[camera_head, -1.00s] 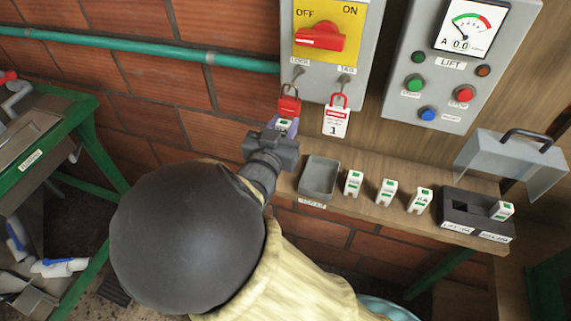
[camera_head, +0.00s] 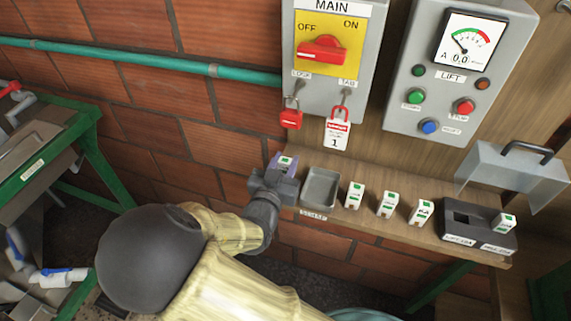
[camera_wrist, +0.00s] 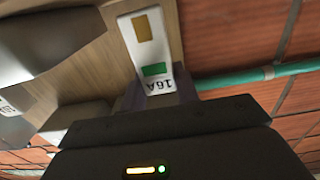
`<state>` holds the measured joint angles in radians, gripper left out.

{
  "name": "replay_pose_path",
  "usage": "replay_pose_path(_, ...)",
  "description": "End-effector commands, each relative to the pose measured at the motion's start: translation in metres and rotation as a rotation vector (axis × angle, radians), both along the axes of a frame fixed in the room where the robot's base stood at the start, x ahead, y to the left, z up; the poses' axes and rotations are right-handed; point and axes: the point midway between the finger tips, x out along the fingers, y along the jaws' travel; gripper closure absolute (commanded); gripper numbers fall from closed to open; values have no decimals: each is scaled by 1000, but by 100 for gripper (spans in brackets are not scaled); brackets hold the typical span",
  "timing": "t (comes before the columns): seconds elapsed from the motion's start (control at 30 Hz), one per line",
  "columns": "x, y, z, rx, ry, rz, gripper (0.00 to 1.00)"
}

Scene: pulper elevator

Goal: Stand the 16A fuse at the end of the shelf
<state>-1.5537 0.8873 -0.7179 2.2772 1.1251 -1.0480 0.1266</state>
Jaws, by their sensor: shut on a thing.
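My gripper (camera_head: 276,172) is shut on a white fuse with a green mark, at the left end of the wooden shelf (camera_head: 335,226). In the wrist view the held fuse (camera_wrist: 147,45) shows the label 16A, a green patch and a tan patch. Its lower part is hidden by my gripper, and I cannot tell whether it touches the shelf. The grey tray (camera_head: 319,188) is just to the right of my gripper.
Several white fuses (camera_head: 388,204) stand in a row right of the tray. A dark fuse holder (camera_head: 461,216) with one fuse (camera_head: 503,224) is at the right. A red padlock (camera_head: 290,118) and tag (camera_head: 337,134) hang above. A clear cover (camera_head: 510,170) stands open.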

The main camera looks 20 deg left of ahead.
Motion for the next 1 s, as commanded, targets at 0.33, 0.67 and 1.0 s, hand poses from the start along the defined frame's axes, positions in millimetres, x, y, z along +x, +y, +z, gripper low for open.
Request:
replay_pose_path(0.33,0,0,-13,2,0,-1,93)
replay_pose_path(0.67,0,0,-16,1,0,-1,48)
replay_pose_path(1.0,0,0,-12,1,0,0,48)
